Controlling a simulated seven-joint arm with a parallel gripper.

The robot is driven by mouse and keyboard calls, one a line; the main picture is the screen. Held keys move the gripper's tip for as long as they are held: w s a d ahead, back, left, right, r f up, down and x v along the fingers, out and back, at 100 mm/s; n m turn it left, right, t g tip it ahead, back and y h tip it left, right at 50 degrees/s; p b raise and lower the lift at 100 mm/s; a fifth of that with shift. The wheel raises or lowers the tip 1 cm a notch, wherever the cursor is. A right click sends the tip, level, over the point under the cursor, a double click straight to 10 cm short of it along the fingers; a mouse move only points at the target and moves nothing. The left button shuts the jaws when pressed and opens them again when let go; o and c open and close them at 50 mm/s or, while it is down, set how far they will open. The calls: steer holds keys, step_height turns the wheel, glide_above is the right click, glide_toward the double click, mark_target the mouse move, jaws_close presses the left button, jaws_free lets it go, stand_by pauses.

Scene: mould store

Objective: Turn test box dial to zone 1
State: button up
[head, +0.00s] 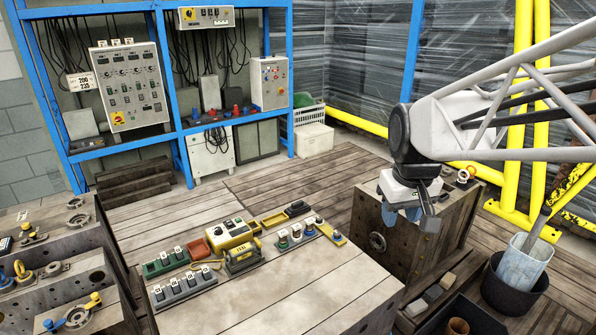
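Dial markings are too small to read, so I cannot tell the dial's setting. My gripper (404,215) hangs at the right, in front of a dark steel mould block (397,240), well to the right of the yellow box. Its bluish fingertips look apart, with nothing seen between them.
Colored plugs (296,235) stand right of the yellow box. The bench's front right is bare. A bucket (521,270) stands at far right.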

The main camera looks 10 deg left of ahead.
steer(key=w+a+f+n, duration=0.2)
steer(key=w+a+n, duration=0.1)
steer(key=w+a, duration=0.85)
steer(key=n+g, duration=0.2)
steer(key=n, duration=0.7)
glide_above(218, 229)
steer(key=f, duration=2.5)
steer(key=shift+d+f, duration=0.1)
steer(key=shift+d, duration=0.1)
steer(key=shift+s+a+f, duration=0.1)
steer(key=shift+a+f, duration=0.15)
steer(key=shift+a, duration=0.05)
steer(key=shift+f, duration=0.15)
steer(key=shift+f, duration=3.75)
steer(key=shift+c, duration=0.2)
